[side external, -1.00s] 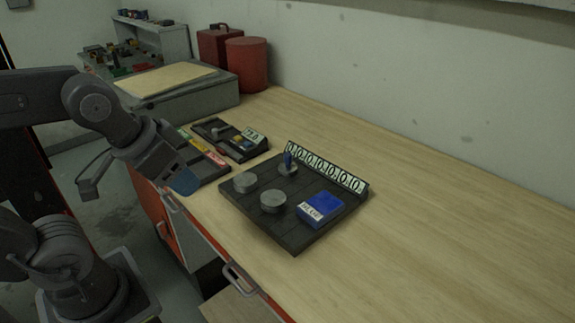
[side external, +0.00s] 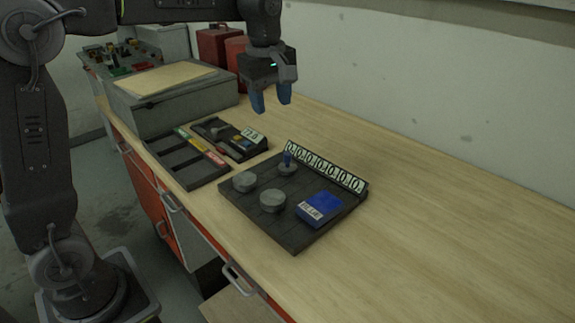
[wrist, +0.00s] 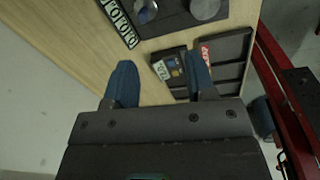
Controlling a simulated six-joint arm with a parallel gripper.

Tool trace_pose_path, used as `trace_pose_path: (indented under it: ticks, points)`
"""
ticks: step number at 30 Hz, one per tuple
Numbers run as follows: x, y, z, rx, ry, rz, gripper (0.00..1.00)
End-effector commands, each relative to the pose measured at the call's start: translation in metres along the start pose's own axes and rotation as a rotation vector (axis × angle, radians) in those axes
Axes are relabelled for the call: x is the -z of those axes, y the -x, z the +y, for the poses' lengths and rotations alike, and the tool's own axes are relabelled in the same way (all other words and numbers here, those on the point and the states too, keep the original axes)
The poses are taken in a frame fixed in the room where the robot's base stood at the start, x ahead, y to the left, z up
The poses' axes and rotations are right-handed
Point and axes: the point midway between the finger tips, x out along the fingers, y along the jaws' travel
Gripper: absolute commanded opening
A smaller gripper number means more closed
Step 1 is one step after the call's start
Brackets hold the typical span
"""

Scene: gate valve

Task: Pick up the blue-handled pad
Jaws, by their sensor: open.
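The blue-handled pad (side external: 287,168) is a small grey disc with an upright blue handle. It stands on the dark square board (side external: 299,240), near the numbered strip at the board's back edge. In the wrist view the pad (wrist: 146,10) is at the top, partly cut off by the frame edge. My gripper (side external: 271,104) is open and empty, with blue fingertips pointing down. It is well above the bench, up and slightly left of the pad in the side view. In the wrist view the fingers (wrist: 162,80) are spread over the bench and small device, apart from the pad.
Two plain grey discs (side external: 272,200) and a blue box (side external: 320,208) with a white label share the board. A small dark device (side external: 230,138) and a tray with coloured labels (side external: 188,160) lie to the left. The bench at right is clear.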

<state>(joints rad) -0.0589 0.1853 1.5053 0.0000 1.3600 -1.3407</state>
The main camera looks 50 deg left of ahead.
Motion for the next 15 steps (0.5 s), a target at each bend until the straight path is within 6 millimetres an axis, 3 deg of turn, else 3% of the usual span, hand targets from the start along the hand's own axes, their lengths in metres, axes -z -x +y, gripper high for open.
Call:
trace_pose_path:
  ticks: [3,6,11,15]
  points:
    - [0.010,-0.015,0.027,0.053,0.179,-0.007,0.51]
    - [0.015,-0.022,0.039,0.078,0.276,-0.007,0.51]
    - [0.017,-0.033,0.044,0.096,0.334,-0.006,0.51]
    - [0.017,-0.056,0.041,0.099,0.335,-0.006,0.51]
